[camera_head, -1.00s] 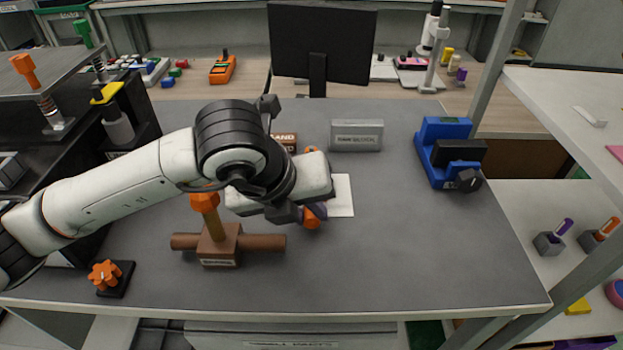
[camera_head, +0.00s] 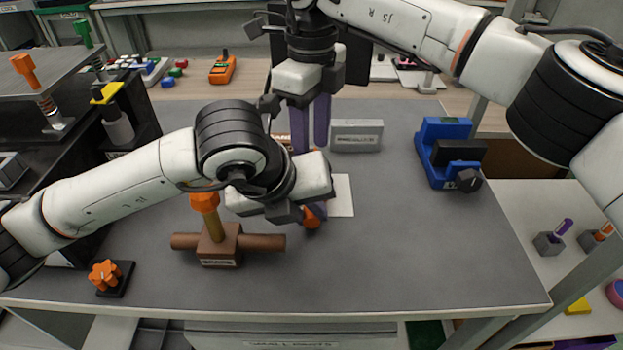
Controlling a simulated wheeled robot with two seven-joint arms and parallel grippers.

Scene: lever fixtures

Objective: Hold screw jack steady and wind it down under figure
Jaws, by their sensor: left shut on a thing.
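My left gripper (camera_head: 314,212) is low over the table's middle, shut on an orange part (camera_head: 312,221) that is mostly hidden by its body. I take this part to belong to the screw jack; its shape cannot be made out. My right gripper (camera_head: 309,148) comes down from above, behind the left one, with two purple fingers pointing down. Its fingertips are hidden behind my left gripper, so whether they touch anything cannot be told. No figure can be made out.
A brown block (camera_head: 219,245) with a crossbar and an orange-topped post stands to the left. An orange knob (camera_head: 105,274) sits near the front left. A grey labelled box (camera_head: 357,136) and a blue device (camera_head: 446,152) are at the back. The front right of the table (camera_head: 430,250) is clear.

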